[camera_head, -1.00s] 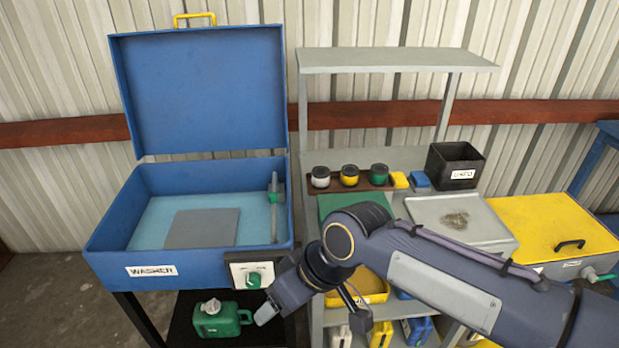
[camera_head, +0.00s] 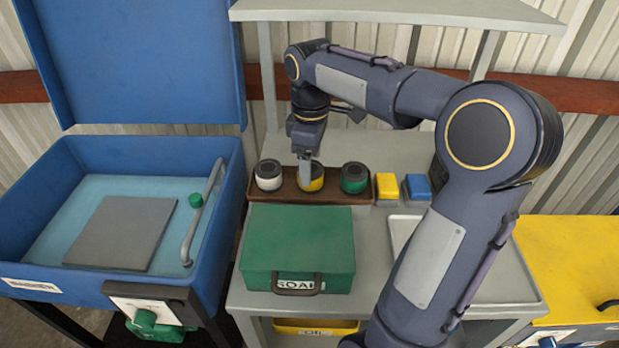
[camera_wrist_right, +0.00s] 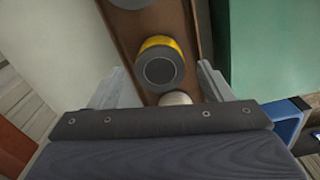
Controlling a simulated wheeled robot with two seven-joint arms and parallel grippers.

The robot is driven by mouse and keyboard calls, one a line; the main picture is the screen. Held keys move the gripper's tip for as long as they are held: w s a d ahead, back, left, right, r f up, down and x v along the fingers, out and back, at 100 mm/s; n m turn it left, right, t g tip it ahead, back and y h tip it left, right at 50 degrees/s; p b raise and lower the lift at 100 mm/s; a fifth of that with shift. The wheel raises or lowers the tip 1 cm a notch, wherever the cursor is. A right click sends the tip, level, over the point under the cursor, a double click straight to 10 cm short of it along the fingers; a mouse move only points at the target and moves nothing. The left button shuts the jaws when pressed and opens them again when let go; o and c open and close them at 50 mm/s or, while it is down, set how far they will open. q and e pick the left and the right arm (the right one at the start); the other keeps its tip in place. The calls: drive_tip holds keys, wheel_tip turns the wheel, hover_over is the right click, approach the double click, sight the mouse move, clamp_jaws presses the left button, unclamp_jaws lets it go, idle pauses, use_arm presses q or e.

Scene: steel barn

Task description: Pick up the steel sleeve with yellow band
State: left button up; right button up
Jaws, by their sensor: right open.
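The steel sleeve with yellow band (camera_head: 316,184) stands in the middle of the brown rack (camera_head: 335,194). A white-banded sleeve (camera_head: 268,182) is to its left and a green-banded one (camera_head: 354,186) to its right. My right gripper (camera_head: 306,176) points down at the yellow-banded sleeve, and a finger covers part of it. In the right wrist view, the open right gripper (camera_wrist_right: 161,68) has a finger on each side of this sleeve (camera_wrist_right: 158,66), with gaps between. Whether the fingertips reach below its top is unclear. My left gripper is not in view.
A green case (camera_head: 298,240) lies in front of the rack. Yellow (camera_head: 387,186) and blue (camera_head: 418,187) blocks sit to its right. The blue washer (camera_head: 222,225) stands open at the left. A shelf (camera_head: 400,11) overhangs behind.

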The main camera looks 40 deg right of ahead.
wheel_tip(320, 180, down, 3)
drive_tip(key=shift+r, duration=0.2)
drive_tip(key=c, duration=1.2)
